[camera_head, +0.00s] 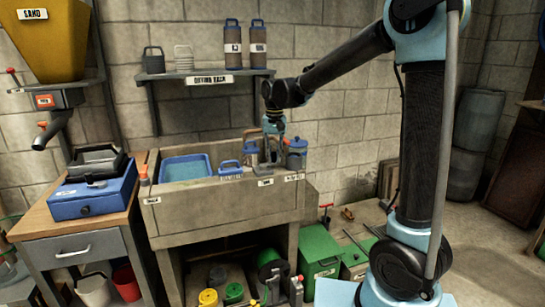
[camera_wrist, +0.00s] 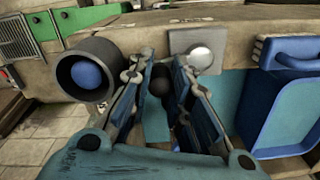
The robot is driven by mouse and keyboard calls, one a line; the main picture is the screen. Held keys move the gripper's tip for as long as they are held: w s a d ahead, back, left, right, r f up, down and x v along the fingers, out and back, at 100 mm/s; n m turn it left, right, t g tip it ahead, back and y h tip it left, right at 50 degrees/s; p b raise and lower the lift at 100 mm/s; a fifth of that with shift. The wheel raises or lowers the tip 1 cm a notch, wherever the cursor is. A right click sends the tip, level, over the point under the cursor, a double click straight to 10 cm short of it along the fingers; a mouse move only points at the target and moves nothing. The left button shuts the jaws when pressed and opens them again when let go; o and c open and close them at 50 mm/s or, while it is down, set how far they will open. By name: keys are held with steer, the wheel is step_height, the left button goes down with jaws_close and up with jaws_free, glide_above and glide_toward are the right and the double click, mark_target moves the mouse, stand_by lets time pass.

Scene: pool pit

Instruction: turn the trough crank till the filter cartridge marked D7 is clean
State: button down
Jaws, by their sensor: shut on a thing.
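My gripper (camera_head: 274,127) reaches down over the right part of the stone trough (camera_head: 215,206) in the head view. In the wrist view my gripper (camera_wrist: 165,88) has its two fingers closed around a dark round knob (camera_wrist: 160,80), which looks like the knob of the trough crank. The crank's arm is mostly hidden by the fingers. A blue-topped canister (camera_head: 250,152) stands left of my gripper in the trough. I cannot read a D7 mark on anything, so I cannot tell which thing is that filter cartridge or how clean it is.
A blue basin (camera_head: 186,168) sits at the trough's left. A blue-capped grey jar (camera_head: 297,153) stands close right of my gripper. A wall shelf (camera_head: 205,74) with several canisters is above. A workbench with a blue case (camera_head: 92,194) stands left.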

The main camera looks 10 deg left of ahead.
steer(key=n, duration=0.1)
steer(key=a+n, duration=0.1)
steer(key=w+n, duration=0.1)
steer(key=n, duration=0.1)
steer(key=shift+a, duration=0.3)
steer(key=shift+s+a+n, duration=0.1)
steer(key=shift+a+n, duration=0.7)
steer(key=shift+n, duration=1.25)
steer(key=shift+a+n, duration=0.75)
steer(key=shift+n, duration=1.35)
steer(key=shift+s+a+n, duration=0.1)
steer(key=shift+a+n, duration=0.7)
steer(key=shift+n, duration=1.25)
steer(key=c, duration=1.4)
jaws_free()
steer(key=shift+c, duration=0.2)
steer(key=shift+w, duration=0.1)
